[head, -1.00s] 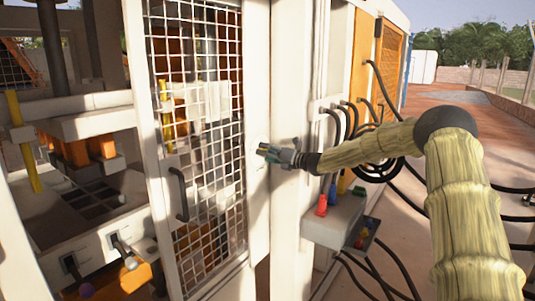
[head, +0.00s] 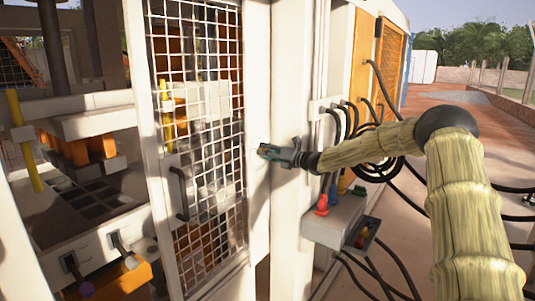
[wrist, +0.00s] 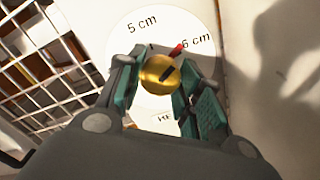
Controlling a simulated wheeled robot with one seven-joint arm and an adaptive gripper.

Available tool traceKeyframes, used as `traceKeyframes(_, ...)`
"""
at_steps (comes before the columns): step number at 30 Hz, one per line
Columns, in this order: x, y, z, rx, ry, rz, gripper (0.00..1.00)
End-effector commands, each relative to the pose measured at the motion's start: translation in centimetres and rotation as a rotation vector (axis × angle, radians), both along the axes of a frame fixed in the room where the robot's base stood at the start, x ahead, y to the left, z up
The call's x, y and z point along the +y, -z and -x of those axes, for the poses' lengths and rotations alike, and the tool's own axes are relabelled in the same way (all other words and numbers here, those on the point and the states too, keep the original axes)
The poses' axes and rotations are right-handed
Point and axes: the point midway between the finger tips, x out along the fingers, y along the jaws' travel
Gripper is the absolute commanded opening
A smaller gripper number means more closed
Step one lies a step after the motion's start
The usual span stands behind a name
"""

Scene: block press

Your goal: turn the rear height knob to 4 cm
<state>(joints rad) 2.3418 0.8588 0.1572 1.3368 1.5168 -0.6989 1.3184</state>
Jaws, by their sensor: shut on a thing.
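The rear height knob (wrist: 160,76) is a round gold knob with a dark slot, in the middle of the wrist view. It sits on a white round dial (wrist: 118,38) with the labels "5 cm" and "6 cm"; another label below is partly hidden by my fingers. A red pointer (wrist: 177,49) beside the knob points towards "6 cm". My gripper (wrist: 155,68) has its teal fingers on both sides of the knob and is shut on it. In the head view my gripper (head: 266,150) is at the white post, where it mostly hides the knob.
A mesh door (head: 205,130) with a black handle (head: 180,194) stands left of my gripper. A control box (head: 333,220) with coloured knobs is below my arm. Black cables (head: 385,85) hang at the right. The press bed is at far left.

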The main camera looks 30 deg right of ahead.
Motion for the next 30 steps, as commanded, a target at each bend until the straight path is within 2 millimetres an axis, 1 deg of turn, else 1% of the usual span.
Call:
traceKeyframes(1, -0.03, 0.28, 0.05, 0.002, 0.000, 0.003, 0.12)
traceKeyframes(8, -0.09, 0.45, 0.08, -0.005, 0.001, 0.022, 0.12)
traceKeyframes(14, -0.14, 0.67, 0.10, -0.030, 0.001, 0.077, 0.12)
traceKeyframes(20, -0.20, 1.07, 0.08, -0.085, 0.003, 0.210, 0.12)
traceKeyframes(30, -0.30, 1.09, 0.06, -0.207, 0.003, 0.508, 0.12)
